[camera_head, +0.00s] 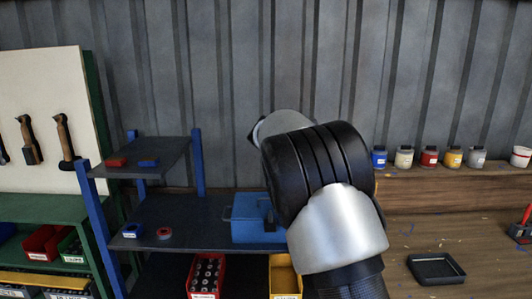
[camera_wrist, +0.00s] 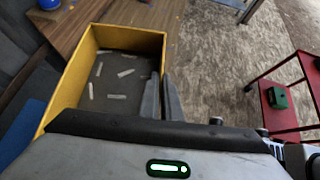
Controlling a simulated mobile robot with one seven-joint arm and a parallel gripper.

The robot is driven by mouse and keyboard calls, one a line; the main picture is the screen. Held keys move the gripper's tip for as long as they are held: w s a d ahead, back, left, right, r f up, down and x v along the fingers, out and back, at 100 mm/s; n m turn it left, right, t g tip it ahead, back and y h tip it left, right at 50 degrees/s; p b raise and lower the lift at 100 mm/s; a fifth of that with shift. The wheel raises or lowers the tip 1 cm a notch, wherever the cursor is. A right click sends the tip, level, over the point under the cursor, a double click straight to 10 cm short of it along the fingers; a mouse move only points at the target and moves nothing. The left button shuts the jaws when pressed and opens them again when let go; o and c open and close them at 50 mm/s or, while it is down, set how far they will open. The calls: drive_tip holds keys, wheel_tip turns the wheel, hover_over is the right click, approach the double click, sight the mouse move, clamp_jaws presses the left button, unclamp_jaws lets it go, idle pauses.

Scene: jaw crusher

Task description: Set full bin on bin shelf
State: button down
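A yellow bin (camera_wrist: 75,85) fills the left middle of the wrist view, with several short pale pieces (camera_wrist: 117,96) lying on its dark floor. My gripper (camera_wrist: 163,92) has one finger on each side of the bin's right wall and appears shut on it. In the head view my arm hides my gripper. A yellow bin (camera_head: 285,274) shows in part at the bottom of the head view; I cannot tell whether it is the same one. It is beside a red bin of dark round parts (camera_head: 207,275) at the bottom of a dark shelf unit with blue posts (camera_head: 180,213).
A blue toolbox (camera_head: 252,222) stands on the middle shelf, partly behind my arm. Green shelving with bins (camera_head: 50,210) is at the left. The wooden bench (camera_head: 400,235) at right holds jars and a black tray (camera_head: 436,268). A red cart (camera_wrist: 285,90) shows at the wrist view's right.

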drive_tip(key=shift+d+r+n+t, duration=0.35)
drive_tip(key=shift+d+n+t, duration=0.1)
drive_tip(key=shift+d, duration=0.1)
drive_tip(key=shift+d+r+n+t, duration=0.3)
drive_tip(key=shift+d+n+t, duration=0.05)
drive_tip(key=shift+d+n, duration=0.15)
drive_tip(key=shift+d+n+t+y+b, duration=0.25)
drive_tip(key=shift+n+t+y+b, duration=0.25)
drive_tip(key=shift+t, duration=0.2)
drive_tip(key=s+a+f+n+t+y+b, duration=0.1)
drive_tip(key=s+a+f+n+t+y, duration=0.2)
drive_tip(key=f, duration=0.4)
drive_tip(key=s+a+f+n+t+y, duration=0.2)
drive_tip(key=s+a+f+n+y, duration=0.1)
drive_tip(key=s+a+f+n, duration=0.2)
drive_tip(key=shift+s+a+f+n+t+b, duration=0.2)
drive_tip(key=shift+s+f+n+t+b, duration=0.2)
drive_tip(key=shift+s+f+n, duration=0.85)
drive_tip(key=shift+s+a+r, duration=0.1)
drive_tip(key=shift+s+r, duration=0.15)
drive_tip(key=shift+r, duration=0.15)
